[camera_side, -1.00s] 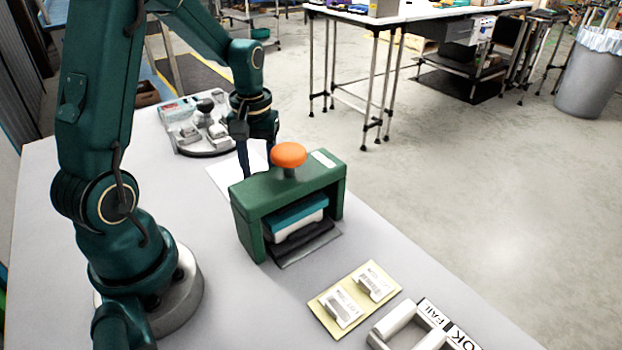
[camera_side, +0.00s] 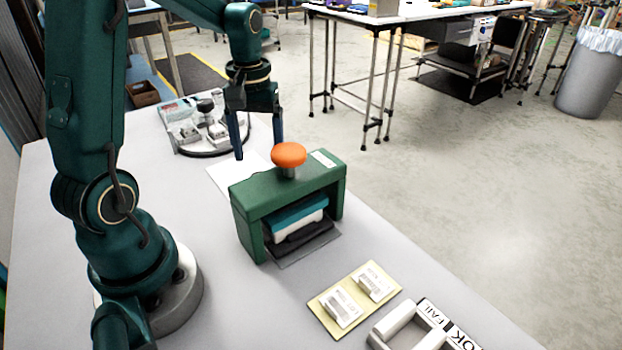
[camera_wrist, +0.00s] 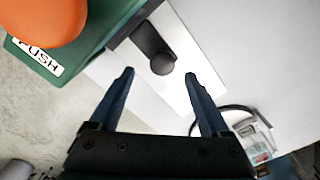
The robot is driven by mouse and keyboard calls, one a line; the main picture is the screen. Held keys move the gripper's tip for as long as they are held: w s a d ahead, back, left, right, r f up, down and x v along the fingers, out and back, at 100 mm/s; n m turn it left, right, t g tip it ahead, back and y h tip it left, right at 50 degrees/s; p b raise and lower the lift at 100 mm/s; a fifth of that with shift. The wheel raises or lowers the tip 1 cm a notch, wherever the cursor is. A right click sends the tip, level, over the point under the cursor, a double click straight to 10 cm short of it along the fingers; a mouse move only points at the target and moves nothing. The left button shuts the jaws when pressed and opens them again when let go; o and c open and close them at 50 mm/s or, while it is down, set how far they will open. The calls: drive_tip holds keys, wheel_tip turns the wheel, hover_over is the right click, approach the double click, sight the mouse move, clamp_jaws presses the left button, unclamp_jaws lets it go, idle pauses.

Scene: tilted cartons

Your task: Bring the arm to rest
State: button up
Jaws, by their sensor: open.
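My gripper (camera_side: 258,150) is open and empty, fingers pointing down, above the table behind the green press. In the wrist view my gripper (camera_wrist: 160,85) shows both fingers wide apart with nothing held between them. The green press (camera_side: 285,195) has an orange knob (camera_side: 289,154) on top and stands just in front of my gripper. The knob also shows in the wrist view (camera_wrist: 45,18), beside a PUSH label (camera_wrist: 37,56). A dark round-knobbed piece (camera_wrist: 158,55) lies beyond the fingertips in the wrist view.
A round tray (camera_side: 205,150) with several small parts lies behind my gripper. A white sheet (camera_side: 228,178) lies beside the press. A yellowish board (camera_side: 332,318) with two blocks and a grey holder (camera_side: 392,328) with OK and FAIL labels are at the front. Open floor lies to the right.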

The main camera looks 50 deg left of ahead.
drive_tip(key=shift+r, duration=0.15)
drive_tip(key=d+r+m+t, duration=0.1)
drive_tip(key=d+r+t, duration=0.1)
drive_tip(key=d+r, duration=0.1)
drive_tip(key=s+d+r+m+t+y, duration=0.1)
drive_tip(key=d+r+t, duration=0.1)
drive_tip(key=d+r, duration=0.1)
drive_tip(key=s+d+r+m+t, duration=0.1)
drive_tip(key=d+r+m, duration=0.1)
drive_tip(key=d+r, duration=0.1)
drive_tip(key=shift+d+r+t, duration=0.35)
drive_tip(key=shift+r+t, duration=0.05)
drive_tip(key=shift+r, duration=0.1)
drive_tip(key=s+d+f+m, duration=0.1)
drive_tip(key=s, duration=0.1)
drive_tip(key=s+d+f+m, duration=0.1)
drive_tip(key=s+m, duration=0.1)
drive_tip(key=s+d+f+m+h, duration=0.1)
drive_tip(key=s+d+m, duration=0.1)
drive_tip(key=s, duration=0.1)
drive_tip(key=shift+f, duration=0.25)
